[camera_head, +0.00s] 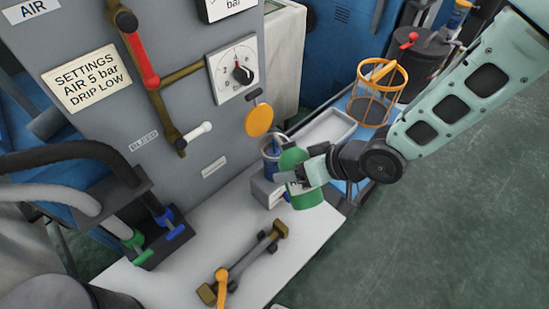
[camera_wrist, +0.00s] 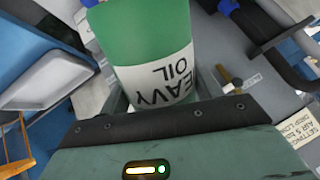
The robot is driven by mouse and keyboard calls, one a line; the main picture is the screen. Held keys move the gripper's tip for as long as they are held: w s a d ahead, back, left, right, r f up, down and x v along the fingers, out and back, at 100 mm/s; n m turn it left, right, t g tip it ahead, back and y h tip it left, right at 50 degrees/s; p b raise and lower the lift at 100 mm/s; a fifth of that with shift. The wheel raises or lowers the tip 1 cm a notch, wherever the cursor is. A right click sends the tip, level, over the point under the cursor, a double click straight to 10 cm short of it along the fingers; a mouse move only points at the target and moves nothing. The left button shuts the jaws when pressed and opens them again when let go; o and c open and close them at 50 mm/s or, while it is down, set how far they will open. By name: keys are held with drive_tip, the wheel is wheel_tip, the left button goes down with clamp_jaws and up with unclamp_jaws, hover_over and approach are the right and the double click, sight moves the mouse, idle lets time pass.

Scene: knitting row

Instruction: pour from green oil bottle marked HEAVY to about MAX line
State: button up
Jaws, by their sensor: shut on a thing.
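The green oil bottle (camera_head: 309,199) is held in my gripper (camera_head: 303,176) above the right end of the pale bench. Its white label reads HEAVY OIL in the wrist view (camera_wrist: 138,40), where the text appears upside down. The fingers are shut around the bottle's body. An orange round disc (camera_head: 259,121) sits above the vessel. I cannot make out a MAX line, the oil level, or any flow.
A grey panel (camera_head: 110,120) with a gauge (camera_head: 235,68) and a red lever (camera_head: 140,60) rises behind the bench. A brass-ended fitting (camera_head: 250,262) lies in front. A white tray (camera_head: 325,128) and an orange wire basket (camera_head: 377,92) stand at the back right.

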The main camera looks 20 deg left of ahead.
sight(310, 193)
drive_tip(key=shift+f+n+t+y+b, duration=0.2)
drive_tip(key=shift+f+t+y+b, duration=0.5)
drive_tip(key=shift+b, duration=1.75)
drive_tip(key=shift+f+n+t+y+b, duration=0.15)
drive_tip(key=shift+f+y+b, duration=0.55)
drive_tip(key=shift+b, duration=1.75)
drive_tip(key=shift+a+f, duration=0.1)
drive_tip(key=shift+f, duration=0.1)
drive_tip(key=shift+w+r+p, duration=0.1)
drive_tip(key=shift+r+p, duration=0.25)
drive_tip(key=shift+p, duration=0.5)
drive_tip(key=p, duration=0.3)
drive_tip(key=shift+r, duration=0.2)
